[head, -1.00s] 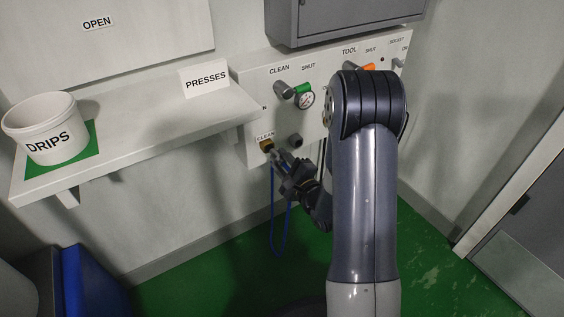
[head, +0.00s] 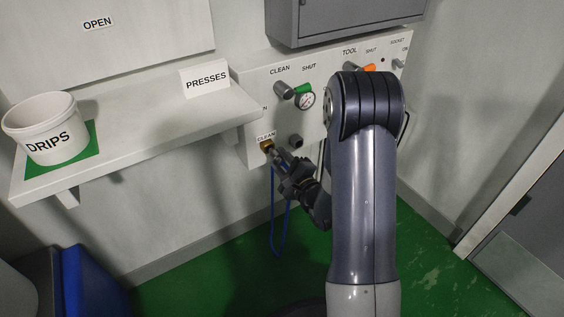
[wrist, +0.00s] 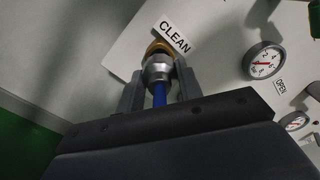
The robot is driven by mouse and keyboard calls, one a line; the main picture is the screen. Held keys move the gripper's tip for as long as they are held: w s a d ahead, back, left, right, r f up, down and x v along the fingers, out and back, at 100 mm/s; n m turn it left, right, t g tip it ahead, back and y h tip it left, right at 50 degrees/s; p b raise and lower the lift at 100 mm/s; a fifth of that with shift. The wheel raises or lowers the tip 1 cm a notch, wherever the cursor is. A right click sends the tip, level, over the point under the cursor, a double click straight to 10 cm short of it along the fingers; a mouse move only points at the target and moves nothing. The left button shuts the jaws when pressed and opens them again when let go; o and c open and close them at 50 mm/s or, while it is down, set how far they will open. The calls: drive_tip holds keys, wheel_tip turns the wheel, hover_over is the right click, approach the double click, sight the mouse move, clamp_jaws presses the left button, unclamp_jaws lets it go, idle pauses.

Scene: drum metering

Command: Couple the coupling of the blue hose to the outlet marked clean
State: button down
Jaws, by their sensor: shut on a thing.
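The brass outlet (head: 266,146) sits on the white wall panel under a label reading CLEAN; it also shows in the wrist view (wrist: 158,47). My gripper (head: 279,163) is at this outlet. In the wrist view my gripper (wrist: 158,84) has its two fingers shut on the silver coupling (wrist: 158,69) of the blue hose. The coupling is in line with the brass outlet and appears to meet it; whether it is locked on I cannot tell. The blue hose (head: 273,215) hangs in a loop below my gripper and shows between the fingers (wrist: 159,95).
A dark second fitting (head: 296,141) is right of the outlet. Above are a gauge (head: 305,99) and a green-handled valve (head: 302,88). A shelf (head: 170,130) with a DRIPS bucket (head: 45,128) is at left. A grey cabinet (head: 345,18) hangs above.

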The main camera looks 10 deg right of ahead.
drive_tip(key=shift+x, duration=1.3)
drive_tip(key=c, duration=0.9)
unclamp_jaws()
drive_tip(key=p+v, duration=0.2)
drive_tip(key=v, duration=0.8)
drive_tip(key=shift+s+d, duration=0.1)
drive_tip(key=shift+s, duration=0.3)
